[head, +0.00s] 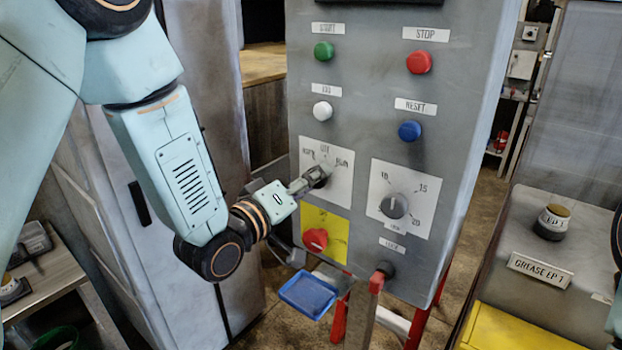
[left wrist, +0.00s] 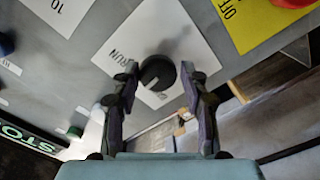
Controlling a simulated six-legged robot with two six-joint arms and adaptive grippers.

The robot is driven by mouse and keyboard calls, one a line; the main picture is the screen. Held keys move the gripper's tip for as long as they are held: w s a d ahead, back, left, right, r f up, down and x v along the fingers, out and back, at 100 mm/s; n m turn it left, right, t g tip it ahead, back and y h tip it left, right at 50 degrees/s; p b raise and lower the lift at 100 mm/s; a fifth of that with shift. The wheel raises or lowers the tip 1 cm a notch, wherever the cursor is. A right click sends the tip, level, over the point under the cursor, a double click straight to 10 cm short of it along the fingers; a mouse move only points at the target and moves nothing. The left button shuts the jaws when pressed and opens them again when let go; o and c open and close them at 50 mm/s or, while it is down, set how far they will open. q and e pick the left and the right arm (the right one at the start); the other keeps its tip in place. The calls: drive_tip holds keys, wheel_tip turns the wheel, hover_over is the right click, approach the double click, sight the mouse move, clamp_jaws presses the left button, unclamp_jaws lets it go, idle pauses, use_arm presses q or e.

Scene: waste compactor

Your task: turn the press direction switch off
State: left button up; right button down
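The press direction switch is a dark round knob (left wrist: 157,73) on a white label plate (head: 338,190) on the grey control panel. In the head view my gripper mostly covers the knob. Small position words stand above it; in the left wrist view one reads RUN, near the knob. A pale line shows on the knob, but which position it points to is unclear. My left gripper (head: 312,181) is at the knob. In the left wrist view its fingers (left wrist: 158,72) stand apart on either side of the knob, with small gaps showing. My right gripper is not in view.
Green (head: 324,51), red (head: 418,62), white (head: 322,111) and blue (head: 409,131) buttons sit above. A numbered dial (head: 393,206) is right of the switch, a red rotary switch (head: 315,239) below.

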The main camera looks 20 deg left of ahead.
use_arm(q)
drive_tip(key=shift+o, duration=1.3)
drive_tip(key=shift+s+a+r, duration=0.1)
drive_tip(key=shift+r, duration=0.05)
drive_tip(key=v, duration=0.7)
drive_tip(key=shift+s+a, duration=0.1)
drive_tip(key=shift+s, duration=0.1)
drive_tip(key=shift+o, duration=0.2)
